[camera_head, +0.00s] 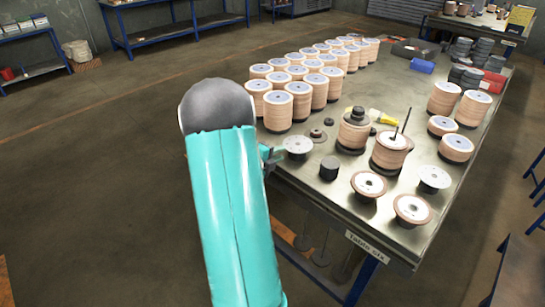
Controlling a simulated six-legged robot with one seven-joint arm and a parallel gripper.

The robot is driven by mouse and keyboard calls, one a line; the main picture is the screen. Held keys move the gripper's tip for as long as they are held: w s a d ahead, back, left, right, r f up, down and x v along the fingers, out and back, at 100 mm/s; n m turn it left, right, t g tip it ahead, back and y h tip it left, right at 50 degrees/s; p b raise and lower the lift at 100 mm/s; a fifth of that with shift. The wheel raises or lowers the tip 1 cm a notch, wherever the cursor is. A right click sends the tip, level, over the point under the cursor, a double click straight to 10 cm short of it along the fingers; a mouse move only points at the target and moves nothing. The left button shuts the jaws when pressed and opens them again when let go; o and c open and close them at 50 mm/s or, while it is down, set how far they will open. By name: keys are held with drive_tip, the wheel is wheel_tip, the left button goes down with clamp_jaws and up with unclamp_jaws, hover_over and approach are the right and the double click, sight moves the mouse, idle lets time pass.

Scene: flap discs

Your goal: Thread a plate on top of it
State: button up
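My gripper (272,155) shows only in part past the teal arm, at the table's left edge. A pale round plate (297,145) with small holes is right beside its tip. I cannot tell whether the gripper touches or grips it. A second similar plate (434,177) lies at the right on a dark base. A stack of tan flap discs (390,152) with a thin dark rod rising from its top stands mid-table. Another tan stack (353,134) with a dark cap on top stands left of it. Which of these the task's "it" means is unclear.
The metal table (320,205) carries many tan disc stacks at the back (300,92). Single discs lie in front (369,184) and (412,208). A short dark cylinder (329,168) stands near the left edge. A yellow item (382,117) and a blue bin (421,66) lie further back.

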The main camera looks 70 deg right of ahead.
sight(291, 148)
drive_tip(key=shift+x, duration=2.25)
drive_tip(key=shift+c, duration=0.4)
clamp_jaws()
drive_tip(key=shift+r, duration=1.75)
